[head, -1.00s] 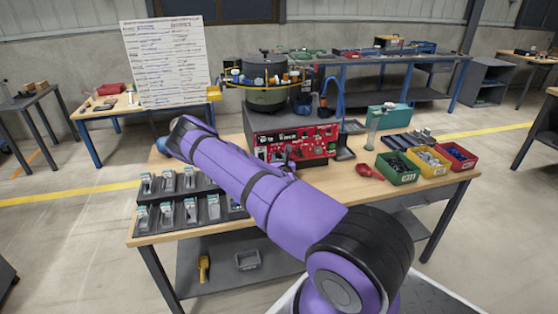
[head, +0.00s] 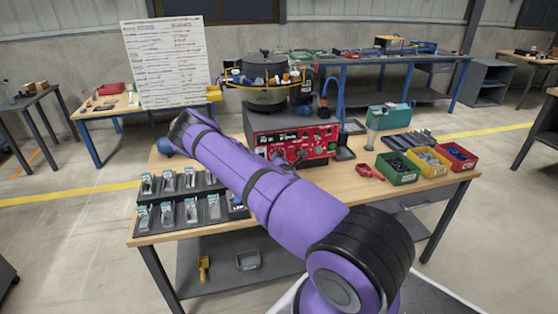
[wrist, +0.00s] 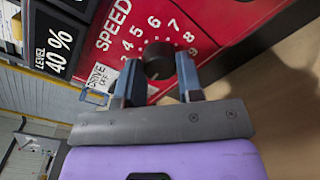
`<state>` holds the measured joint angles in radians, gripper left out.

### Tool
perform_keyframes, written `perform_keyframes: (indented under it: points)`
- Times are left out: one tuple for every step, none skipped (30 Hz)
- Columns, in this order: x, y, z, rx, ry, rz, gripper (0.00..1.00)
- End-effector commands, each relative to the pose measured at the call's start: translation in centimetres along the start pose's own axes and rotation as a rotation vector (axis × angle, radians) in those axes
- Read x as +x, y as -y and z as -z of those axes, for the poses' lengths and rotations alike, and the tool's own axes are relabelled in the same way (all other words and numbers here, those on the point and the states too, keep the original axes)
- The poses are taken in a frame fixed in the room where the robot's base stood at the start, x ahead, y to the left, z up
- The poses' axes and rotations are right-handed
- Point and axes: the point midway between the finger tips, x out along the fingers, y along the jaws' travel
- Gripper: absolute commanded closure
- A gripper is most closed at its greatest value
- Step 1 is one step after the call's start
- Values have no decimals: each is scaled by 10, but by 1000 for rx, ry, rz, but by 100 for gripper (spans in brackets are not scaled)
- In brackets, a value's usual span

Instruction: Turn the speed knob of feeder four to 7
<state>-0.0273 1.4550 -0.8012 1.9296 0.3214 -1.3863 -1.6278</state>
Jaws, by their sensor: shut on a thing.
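In the wrist view the red control panel (wrist: 222,14) carries the word SPEED and a ring of white numbers around a round dark speed knob (wrist: 158,60). The panel looks tilted in this view. My gripper (wrist: 159,75) is shut on the knob, one finger on either side of it. The numbers from 3 to 9 are readable around the knob. I cannot make out clearly which number the knob points to. In the head view the red panel (head: 318,141) is on the front of the bowl feeder (head: 266,80).
A "DRIVE OFF" label (wrist: 101,77) and a "LEVEL 40 %" display (wrist: 55,41) are beside the knob. On the bench (head: 415,183), green (head: 398,178), yellow and red bins stand at the right. Black trays of packaged parts (head: 166,214) stand at the left.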

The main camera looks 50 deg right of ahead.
Motion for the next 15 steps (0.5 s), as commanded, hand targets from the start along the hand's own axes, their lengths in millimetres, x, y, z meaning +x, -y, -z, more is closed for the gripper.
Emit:
perform_keyframes:
  points:
    - [0,1,-1,45,-1,2,90]
    - [0,1,-1,73,-3,2,90]
    - [0,0,0,111,-5,2,90]
    - [0,0,0,140,-6,2,90]
    - [0,0,-1,169,-7,2,90]
    - [0,0,-1,207,-8,2,90]
    - [0,0,-1,236,-9,2,90]
    - [0,0,-1,264,-10,2,90]
    - [0,0,-1,302,-13,3,90]
    - [0,0,-1,330,-14,3,90]
    - [0,0,-1,359,-15,3,90]
    - [0,0,-1,396,-17,3,90]
    - [0,0,-1,426,-18,2,90]
    - [0,0,-2,454,-19,2,90]
    - [0,0,-2,492,-21,2,90]
